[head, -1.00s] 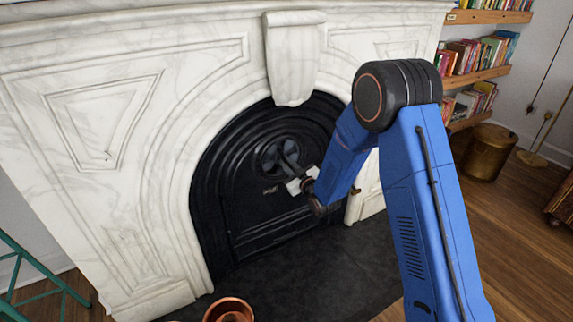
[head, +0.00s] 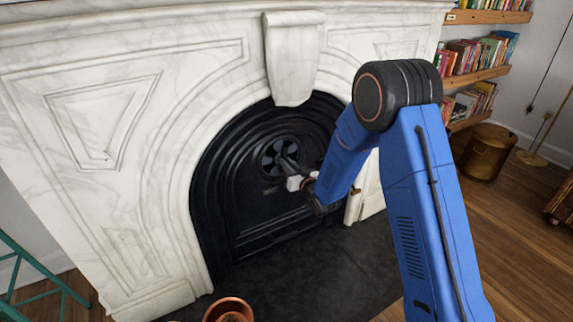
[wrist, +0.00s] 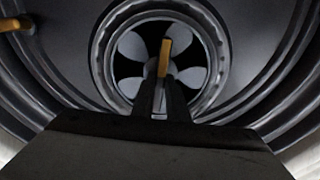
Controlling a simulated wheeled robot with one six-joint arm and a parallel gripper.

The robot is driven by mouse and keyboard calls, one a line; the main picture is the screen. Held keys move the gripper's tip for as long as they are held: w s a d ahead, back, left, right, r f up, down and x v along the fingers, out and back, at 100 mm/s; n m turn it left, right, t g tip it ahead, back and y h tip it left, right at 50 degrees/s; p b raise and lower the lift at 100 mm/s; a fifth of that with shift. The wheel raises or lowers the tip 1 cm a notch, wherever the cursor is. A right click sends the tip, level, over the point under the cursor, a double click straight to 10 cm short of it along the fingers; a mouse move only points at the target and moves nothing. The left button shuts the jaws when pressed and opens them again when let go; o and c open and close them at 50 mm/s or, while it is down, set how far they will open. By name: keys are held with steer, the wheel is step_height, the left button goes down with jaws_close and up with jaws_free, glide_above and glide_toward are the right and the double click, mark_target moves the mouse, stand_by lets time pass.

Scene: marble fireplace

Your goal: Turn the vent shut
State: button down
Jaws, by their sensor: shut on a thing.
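The round vent (head: 280,157) is set in the black arched fireplace cover. In the wrist view the vent (wrist: 131,46) shows several grey petal shapes with black areas between them, inside a ridged ring. A brass tab (wrist: 165,55) stands out from its middle. My gripper (wrist: 162,88) is shut on this tab, with its two dark fingers close on either side of the tab's lower part. In the head view my gripper (head: 286,163) reaches the vent from the lower right, and its fingers hide part of the vent.
The black cover (head: 262,213) fills the white marble surround (head: 150,190). A brass piece (wrist: 14,24) juts in at the wrist view's upper left. A copper pot (head: 229,309) stands at the front. A brass bin (head: 488,153) and bookshelves are at the right.

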steer(key=shift+m, duration=0.8)
steer(key=c, duration=1.7)
jaws_free()
steer(key=shift+c, duration=0.2)
steer(key=v, duration=1.7)
steer(key=shift+s+d, duration=0.2)
